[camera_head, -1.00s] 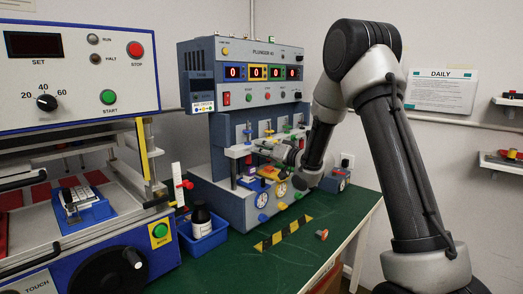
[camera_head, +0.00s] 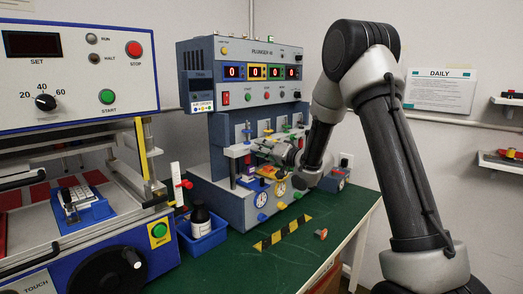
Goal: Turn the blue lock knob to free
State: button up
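The grey plunger test machine (camera_head: 225,125) stands on the green bench with a row of stations. A small blue knob (camera_head: 262,217) is on the lower front of the machine, below a round white gauge (camera_head: 262,200). I cannot tell which way it is turned. My gripper (camera_head: 262,149) is in front of the stations, above and apart from this knob. It is small and partly merged with the machine parts behind it, so its fingers cannot be made out clearly.
A yellow-black striped strip (camera_head: 283,234) and a small orange-red object (camera_head: 321,233) lie on the green bench (camera_head: 245,270). A larger blue-white machine (camera_head: 75,75) fills the left.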

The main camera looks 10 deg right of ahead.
dwell(0.3)
jog(key=v, duration=1.2)
